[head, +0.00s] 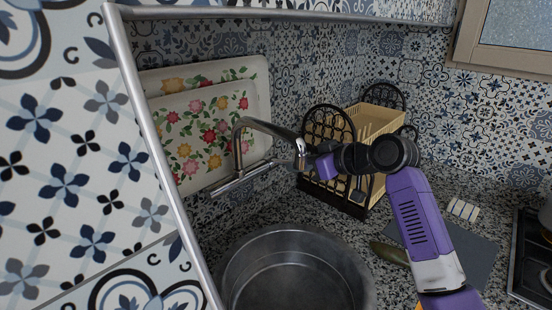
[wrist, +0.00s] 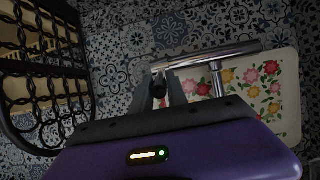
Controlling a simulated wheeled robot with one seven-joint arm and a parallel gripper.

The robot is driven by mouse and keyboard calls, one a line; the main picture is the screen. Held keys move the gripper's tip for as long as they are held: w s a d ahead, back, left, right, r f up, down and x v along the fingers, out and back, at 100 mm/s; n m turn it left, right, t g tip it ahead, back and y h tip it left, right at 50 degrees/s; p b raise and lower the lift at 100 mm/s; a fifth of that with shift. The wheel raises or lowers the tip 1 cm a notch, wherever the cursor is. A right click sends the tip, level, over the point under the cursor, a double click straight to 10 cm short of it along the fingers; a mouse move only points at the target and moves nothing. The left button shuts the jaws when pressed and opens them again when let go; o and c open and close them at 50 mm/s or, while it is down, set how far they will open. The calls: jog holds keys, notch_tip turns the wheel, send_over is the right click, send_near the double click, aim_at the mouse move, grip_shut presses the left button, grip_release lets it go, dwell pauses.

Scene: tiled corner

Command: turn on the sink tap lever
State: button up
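The chrome sink tap (head: 240,150) is fixed at the patterned wall, with an arched spout over the sink side and a horizontal bar low down. In the wrist view a chrome bar of the tap (wrist: 217,55) crosses just beyond my fingers, with a short pipe running down from it. I cannot clearly pick out the lever. My gripper (head: 303,157) is at the spout's right end in the head view. In the wrist view my gripper's fingers (wrist: 165,80) point at the left end of the bar. Their tips look close together; whether they touch the tap is unclear.
A large metal pot (head: 292,270) stands below the tap. Floral trays (head: 205,125) lean on the wall behind it. A black dish rack (head: 335,190) stands close beside my gripper and also shows in the wrist view (wrist: 45,75). A stove (head: 535,260) is at the right.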

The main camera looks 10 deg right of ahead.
jog(key=shift+r, duration=0.1)
grip_shut()
jog(key=shift+w+a+r+p, duration=0.2)
jog(key=shift+r+p, duration=0.1)
jog(key=shift+r, duration=0.15)
jog(key=shift+w+a+r+p, duration=0.15)
jog(key=shift+w+r+p, duration=0.15)
jog(key=shift+r, duration=0.2)
jog(key=shift+w+a+r+p, duration=0.15)
jog(key=shift+r+p, duration=0.15)
jog(key=shift+r, duration=0.15)
jog(key=o, duration=0.9)
grip_release()
jog(key=shift+c, duration=0.2)
jog(key=shift+f, duration=0.1)
jog(key=shift+s+d, duration=0.1)
jog(key=p+v, duration=0.3)
jog(key=v, duration=0.4)
jog(key=shift+s+d, duration=0.2)
jog(key=shift+s, duration=0.1)
